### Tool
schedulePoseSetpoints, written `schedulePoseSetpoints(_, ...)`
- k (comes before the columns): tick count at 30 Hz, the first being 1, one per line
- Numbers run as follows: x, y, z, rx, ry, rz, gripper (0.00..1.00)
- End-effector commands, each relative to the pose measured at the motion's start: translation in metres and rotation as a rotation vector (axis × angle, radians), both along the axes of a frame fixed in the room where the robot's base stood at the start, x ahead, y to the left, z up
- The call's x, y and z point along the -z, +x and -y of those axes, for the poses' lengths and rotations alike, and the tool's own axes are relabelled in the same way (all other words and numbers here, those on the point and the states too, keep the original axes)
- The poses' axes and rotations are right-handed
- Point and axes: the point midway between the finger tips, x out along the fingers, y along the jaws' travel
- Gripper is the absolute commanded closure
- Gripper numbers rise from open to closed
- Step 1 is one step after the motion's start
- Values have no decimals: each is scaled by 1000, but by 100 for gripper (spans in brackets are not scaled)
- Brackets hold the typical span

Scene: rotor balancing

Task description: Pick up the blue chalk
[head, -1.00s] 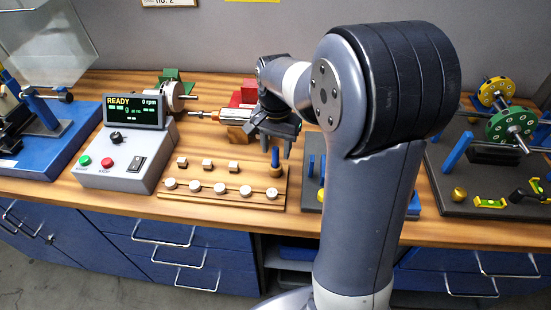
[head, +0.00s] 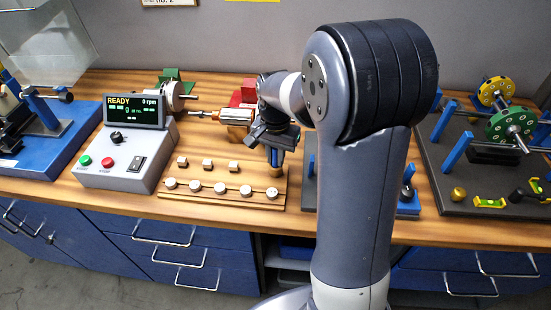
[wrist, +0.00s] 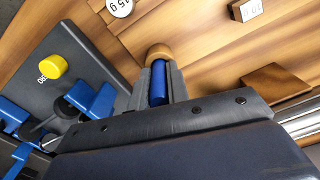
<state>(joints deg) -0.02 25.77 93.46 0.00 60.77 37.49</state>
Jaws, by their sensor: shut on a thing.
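The blue chalk (head: 275,159) stands upright at the right end of the wooden weight board (head: 232,180). Its lower end is at a round tan wooden holder (head: 275,171). My gripper (head: 276,156) points down over it and is shut on the chalk, one finger on each side. In the wrist view the chalk (wrist: 158,84) shows between the grey fingers (wrist: 158,76), with the tan holder (wrist: 158,51) just beyond the fingertips. I cannot see a gap between chalk and holder.
Several round weights (head: 221,188) and small blocks (head: 207,165) are left of the chalk on the board. A control box (head: 125,160) reading READY stands further left. The wooden-based spindle device (head: 235,117) is close behind my gripper. A dark tray (wrist: 75,45) lies beside the board.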

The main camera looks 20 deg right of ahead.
Motion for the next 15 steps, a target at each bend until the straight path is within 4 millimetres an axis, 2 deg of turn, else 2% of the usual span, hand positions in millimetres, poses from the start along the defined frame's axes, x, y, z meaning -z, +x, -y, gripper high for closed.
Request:
schedulePoseSetpoints(9, -4, 0, 0, 0, 0, 1, 100)
schedulePoseSetpoints(11, -10, 0, 0, 0, 0, 1, 100)
schedulePoseSetpoints(15, -36, 1, 0, 0, 0, 5, 100)
